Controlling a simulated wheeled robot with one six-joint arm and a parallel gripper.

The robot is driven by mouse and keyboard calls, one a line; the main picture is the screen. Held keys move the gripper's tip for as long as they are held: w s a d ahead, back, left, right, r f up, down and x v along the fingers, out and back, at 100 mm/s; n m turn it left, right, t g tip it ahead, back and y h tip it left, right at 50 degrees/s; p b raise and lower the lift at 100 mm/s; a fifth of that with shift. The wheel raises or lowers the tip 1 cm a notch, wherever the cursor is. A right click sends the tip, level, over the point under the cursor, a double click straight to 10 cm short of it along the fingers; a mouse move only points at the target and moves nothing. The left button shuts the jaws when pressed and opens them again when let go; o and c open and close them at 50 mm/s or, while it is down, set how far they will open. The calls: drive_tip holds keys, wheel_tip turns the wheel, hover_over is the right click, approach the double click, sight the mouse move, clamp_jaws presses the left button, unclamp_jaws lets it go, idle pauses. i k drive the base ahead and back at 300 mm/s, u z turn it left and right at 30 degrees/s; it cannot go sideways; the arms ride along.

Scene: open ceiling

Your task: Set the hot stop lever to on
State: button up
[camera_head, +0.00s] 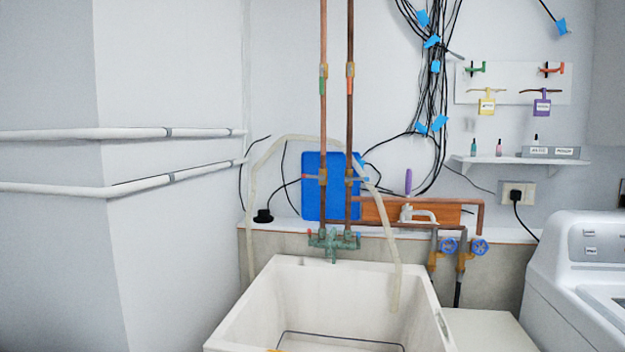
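No part is readably labelled as the hot stop lever, so I cannot tell which one it is. Two vertical copper pipes rise above the sink; the left carries a green fitting (323,78) and the right an orange fitting (350,70). Lower down, in front of a blue panel, the left pipe has a brass valve (322,178) and the right pipe another brass valve (350,178), each with a small sideways handle. The handles' on or off setting is too small to read. My gripper is not in view.
A white sink (235,318) stands below a green tap body (333,240), with a pale hose looping over it. Two blue valve wheels (464,247) are to the right, beside a white washer (575,260). A wall board (515,75) holds green and orange handles and tags. White pipes run at left.

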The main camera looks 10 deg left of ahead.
sight(322, 177)
drive_tip(key=z, duration=0.2)
drive_tip(key=k, duration=0.35)
drive_tip(key=u, duration=1)
drive_tip(key=i, duration=0.85)
drive_tip(key=u, duration=0.3)
